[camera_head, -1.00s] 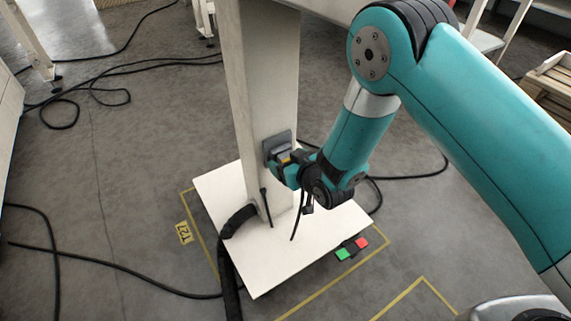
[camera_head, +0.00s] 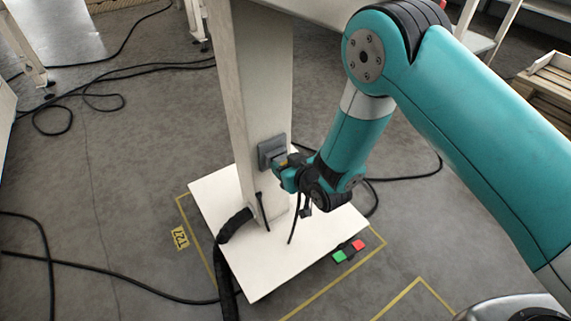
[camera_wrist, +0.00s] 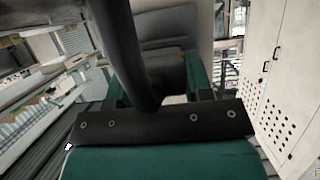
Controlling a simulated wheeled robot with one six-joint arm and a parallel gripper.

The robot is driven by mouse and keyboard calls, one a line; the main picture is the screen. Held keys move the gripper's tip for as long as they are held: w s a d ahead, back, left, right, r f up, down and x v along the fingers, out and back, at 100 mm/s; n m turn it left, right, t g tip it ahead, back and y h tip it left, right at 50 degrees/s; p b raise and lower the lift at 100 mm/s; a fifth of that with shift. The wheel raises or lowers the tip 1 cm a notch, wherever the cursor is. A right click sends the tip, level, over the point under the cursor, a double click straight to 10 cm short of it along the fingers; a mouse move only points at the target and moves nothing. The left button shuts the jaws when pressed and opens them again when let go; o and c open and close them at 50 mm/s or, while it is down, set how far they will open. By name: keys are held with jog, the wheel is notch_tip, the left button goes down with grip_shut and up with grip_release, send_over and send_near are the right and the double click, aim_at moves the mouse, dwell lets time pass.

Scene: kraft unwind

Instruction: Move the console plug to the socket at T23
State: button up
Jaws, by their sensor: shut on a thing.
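My gripper (camera_head: 287,172) is at the white post, shut on the console plug, just in front of a grey socket box (camera_head: 271,152). A thick black cable crosses this view. I cannot tell whether the plug is seated in the socket or just clear of it.
The white post (camera_head: 245,100) stands on a white base plate (camera_head: 292,258). A yellow floor label (camera_head: 180,237), seemingly T27, lies left of it. Black cables (camera_head: 110,290) run over the floor. A red and green button box (camera_head: 349,251) sits at the plate's right edge.

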jog(key=s+d+b, duration=0.2)
jog(key=s, duration=0.1)
jog(key=s+d+b, duration=0.1)
jog(key=s+b, duration=0.1)
jog(key=shift+d+f, duration=0.1)
dwell(0.8)
dwell(0.4)
